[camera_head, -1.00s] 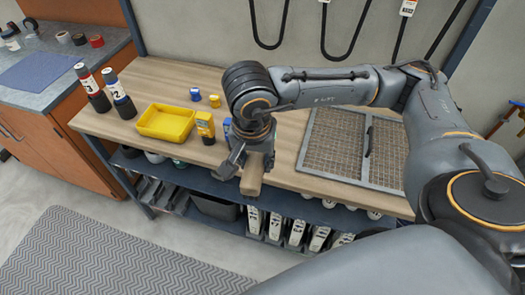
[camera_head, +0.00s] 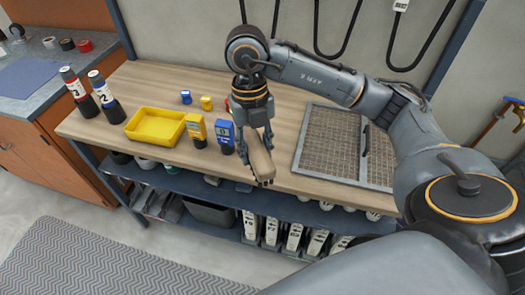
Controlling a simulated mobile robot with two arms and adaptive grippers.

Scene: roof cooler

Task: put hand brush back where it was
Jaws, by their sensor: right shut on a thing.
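The hand brush (camera_head: 261,157) shows as a tan wooden piece in my right gripper (camera_head: 256,150), just above the front edge of the wooden workbench (camera_head: 270,95). My right gripper is shut on it and points downward. The brush points toward the camera, and its far part is hidden by the gripper and wrist. I cannot see bristles. My left gripper is not in this view.
A yellow tray (camera_head: 156,125), a yellow meter (camera_head: 196,129) and a blue meter (camera_head: 225,134) stand left of the gripper. Two numbered bottles (camera_head: 105,98) are further left. A mesh panel (camera_head: 335,142) lies to the right. Several white-labelled items (camera_head: 272,228) stand below the bench.

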